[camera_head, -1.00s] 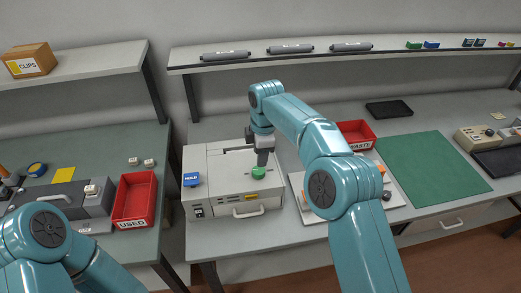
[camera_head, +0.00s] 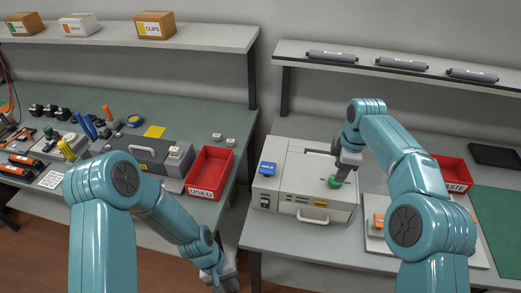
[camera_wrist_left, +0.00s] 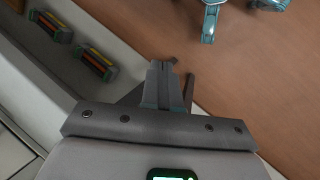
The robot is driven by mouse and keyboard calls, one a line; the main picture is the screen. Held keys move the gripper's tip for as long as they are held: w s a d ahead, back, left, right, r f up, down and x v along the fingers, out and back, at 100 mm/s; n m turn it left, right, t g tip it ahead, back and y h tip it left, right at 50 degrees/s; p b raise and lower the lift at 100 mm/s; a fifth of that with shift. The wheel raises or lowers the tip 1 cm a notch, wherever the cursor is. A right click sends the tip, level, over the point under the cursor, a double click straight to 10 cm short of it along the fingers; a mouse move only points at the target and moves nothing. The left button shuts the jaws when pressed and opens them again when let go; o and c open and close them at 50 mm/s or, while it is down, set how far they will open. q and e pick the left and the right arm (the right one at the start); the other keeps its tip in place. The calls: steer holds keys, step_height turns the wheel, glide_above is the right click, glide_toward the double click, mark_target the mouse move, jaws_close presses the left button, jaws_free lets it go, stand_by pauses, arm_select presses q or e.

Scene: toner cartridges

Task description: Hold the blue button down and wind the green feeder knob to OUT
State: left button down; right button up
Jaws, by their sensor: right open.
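The blue button (camera_head: 267,168) sits on the top left of a pale grey machine (camera_head: 300,190) in the head view, with nothing touching it. The green feeder knob (camera_head: 334,183) is near the machine's right front corner. My right gripper (camera_head: 342,173) points down at the knob from above; its jaws are open, and I cannot tell if they straddle the knob. My left gripper (camera_head: 228,280) hangs low in front of the table gap, clear of the machine. In the left wrist view its fingers (camera_wrist_left: 165,75) lie together, with nothing seen between them. The OUT mark cannot be read.
A red USED bin (camera_head: 209,174) stands left of the machine, across a gap between the tables. A white tray (camera_head: 376,236) and a red WASTE bin (camera_head: 453,172) are to its right, partly behind my right arm. A shelf (camera_head: 400,72) runs above.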

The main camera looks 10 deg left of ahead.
steer(key=shift+w+f, duration=0.15)
steer(key=shift+w, duration=0.1)
steer(key=shift+s+d, duration=0.1)
steer(key=shift+s, duration=0.05)
arm_select(q)
steer(key=w+d+r+m+t+y, duration=0.2)
steer(key=w+r+m+t, duration=0.3)
steer(key=w+r, duration=2.25)
steer(key=f, duration=0.2)
steer(key=d+f, duration=0.1)
steer(key=f, duration=0.1)
steer(key=shift+w+f, duration=0.1)
steer(key=shift+f, duration=0.05)
steer(key=shift+d+f, duration=0.1)
